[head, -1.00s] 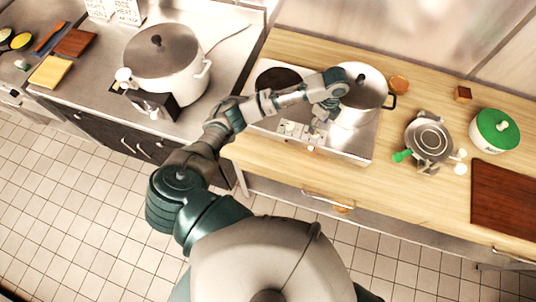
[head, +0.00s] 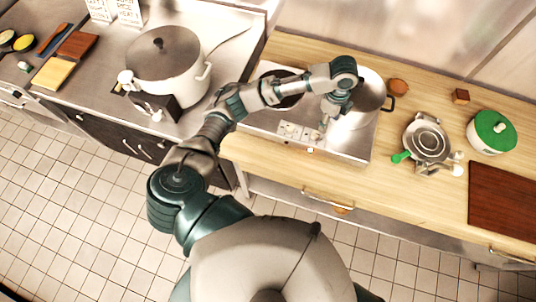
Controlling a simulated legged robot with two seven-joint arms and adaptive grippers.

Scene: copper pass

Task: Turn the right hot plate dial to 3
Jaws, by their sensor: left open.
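The steel hot plate (head: 345,148) sits on the wooden counter, with a pale dial panel (head: 291,130) along its front edge. The dials are very small, and I cannot read their settings. The right dial is not clearly separable from my gripper and the panel. My left gripper (head: 325,121) is open and points down over the hot plate, just behind the right end of the panel. I cannot tell whether it touches anything. A steel pot (head: 372,92) stands on the right burner, partly hidden by my left wrist. My forearm covers much of the left burner. My right gripper is not in view.
A large lidded pot (head: 165,60) stands on the steel counter at left. Tiled floor lies in front.

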